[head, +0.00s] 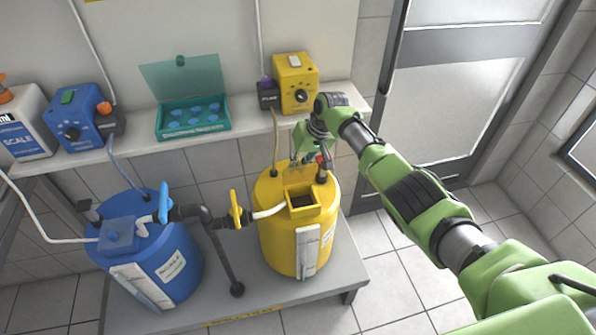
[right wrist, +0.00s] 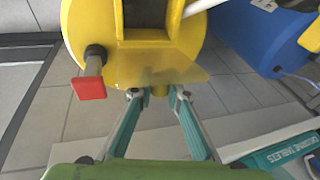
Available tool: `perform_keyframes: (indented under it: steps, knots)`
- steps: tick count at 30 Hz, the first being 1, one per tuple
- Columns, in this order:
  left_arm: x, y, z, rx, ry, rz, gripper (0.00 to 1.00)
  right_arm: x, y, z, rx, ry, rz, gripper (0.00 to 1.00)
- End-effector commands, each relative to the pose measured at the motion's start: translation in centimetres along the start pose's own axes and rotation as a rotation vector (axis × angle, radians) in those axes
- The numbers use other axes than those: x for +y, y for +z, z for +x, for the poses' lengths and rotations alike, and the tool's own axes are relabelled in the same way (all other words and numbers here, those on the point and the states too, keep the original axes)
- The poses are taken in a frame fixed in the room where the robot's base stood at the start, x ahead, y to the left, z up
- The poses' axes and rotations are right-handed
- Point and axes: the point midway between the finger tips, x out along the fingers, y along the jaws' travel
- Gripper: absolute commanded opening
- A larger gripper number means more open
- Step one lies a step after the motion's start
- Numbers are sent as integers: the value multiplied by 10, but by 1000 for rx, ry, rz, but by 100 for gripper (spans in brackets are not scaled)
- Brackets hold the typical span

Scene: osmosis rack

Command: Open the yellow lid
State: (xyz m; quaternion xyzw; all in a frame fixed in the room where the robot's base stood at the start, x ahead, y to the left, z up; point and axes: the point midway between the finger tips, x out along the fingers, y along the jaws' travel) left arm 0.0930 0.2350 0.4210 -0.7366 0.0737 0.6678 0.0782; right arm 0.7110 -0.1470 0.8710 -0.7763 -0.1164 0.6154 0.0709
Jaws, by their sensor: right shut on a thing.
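The yellow tank (head: 280,235) stands on the grey platform, with a square dark opening (head: 302,200) in its top. The yellow lid (head: 305,174) is swung back from this opening, on the side toward the wall. In the right wrist view the lid (right wrist: 160,65) spreads below the dark opening, with a small tab at its edge. My right gripper (head: 301,160) is behind the opening, and in the right wrist view its fingertips (right wrist: 155,93) are around the tab, shut on the lid. The exact lid angle is hard to tell. My left gripper is out of view.
A red-handled valve (right wrist: 90,88) is beside the lid on the tank. The blue tank (head: 150,250) stands left, joined by pipes with a yellow valve handle (head: 236,210). The shelf (head: 140,150) behind holds a teal box (head: 193,118) and a yellow pump (head: 297,82).

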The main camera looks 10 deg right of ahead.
Motion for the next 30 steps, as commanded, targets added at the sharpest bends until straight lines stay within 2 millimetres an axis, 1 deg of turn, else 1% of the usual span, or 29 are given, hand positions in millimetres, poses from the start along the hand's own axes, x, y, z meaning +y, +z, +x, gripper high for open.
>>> perform_keyframes:
  steps: [1, 9, 26, 27, 28, 30]
  knots:
    - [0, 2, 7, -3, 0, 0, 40, 0, 1, 3, -17, -1, 4, 0]
    - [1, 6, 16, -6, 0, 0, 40, 0, 3, 2, -76, -1, 20, 0]
    - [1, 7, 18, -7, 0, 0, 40, 0, 5, 2, -93, 0, 24, 0]
    - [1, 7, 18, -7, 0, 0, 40, 0, 5, 2, -93, 0, 24, 25]
    - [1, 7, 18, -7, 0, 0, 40, 0, 4, 2, -93, 0, 24, 33]
    - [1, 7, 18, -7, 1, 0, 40, 0, 4, 2, -92, 1, 24, 33]
